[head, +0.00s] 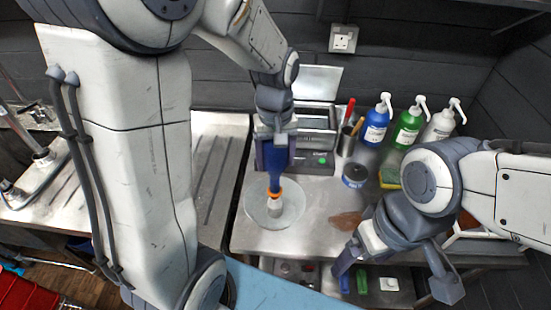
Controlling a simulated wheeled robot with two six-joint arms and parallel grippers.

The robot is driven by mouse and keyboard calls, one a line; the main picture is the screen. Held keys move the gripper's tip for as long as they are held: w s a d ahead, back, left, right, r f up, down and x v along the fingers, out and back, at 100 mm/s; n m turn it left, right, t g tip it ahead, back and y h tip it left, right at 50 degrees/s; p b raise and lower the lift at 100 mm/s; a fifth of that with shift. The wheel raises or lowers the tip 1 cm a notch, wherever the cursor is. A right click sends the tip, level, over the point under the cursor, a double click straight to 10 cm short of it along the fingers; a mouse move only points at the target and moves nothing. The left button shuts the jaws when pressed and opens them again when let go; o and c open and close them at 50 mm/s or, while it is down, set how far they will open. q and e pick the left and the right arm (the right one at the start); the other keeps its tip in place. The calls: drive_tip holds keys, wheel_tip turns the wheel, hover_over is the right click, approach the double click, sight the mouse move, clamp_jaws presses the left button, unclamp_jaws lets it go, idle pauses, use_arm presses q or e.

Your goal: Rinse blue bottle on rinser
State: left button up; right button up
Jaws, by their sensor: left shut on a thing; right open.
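The blue bottle (277,172) is upside down, with an orange ring around its neck at the bottom. My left gripper (276,142) is shut on the bottle's upper part and partly hides it. The rinser (258,212) is a pale round dish on the steel counter, with a whitish piece standing at its middle. The bottle's neck is right above this piece; I cannot tell whether they touch. My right gripper (397,274) is open and empty at the counter's front right, its fingers wide apart.
A dark boxy device (318,125) with a raised lid stands behind the bottle. Blue (376,128), green (408,128) and white (440,126) pump bottles stand at the back right. A round tin (355,175) and a brownish piece (345,220) lie right of the rinser.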

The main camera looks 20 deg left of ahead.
use_arm(q)
drive_tip(key=shift+f, duration=0.1)
drive_tip(key=shift+f+b, duration=0.75)
drive_tip(key=shift+f, duration=0.3)
drive_tip(key=shift+r, duration=0.2)
drive_tip(key=shift+r+p, duration=0.95)
drive_tip(key=shift+p, duration=0.15)
drive_tip(key=shift+f, duration=0.15)
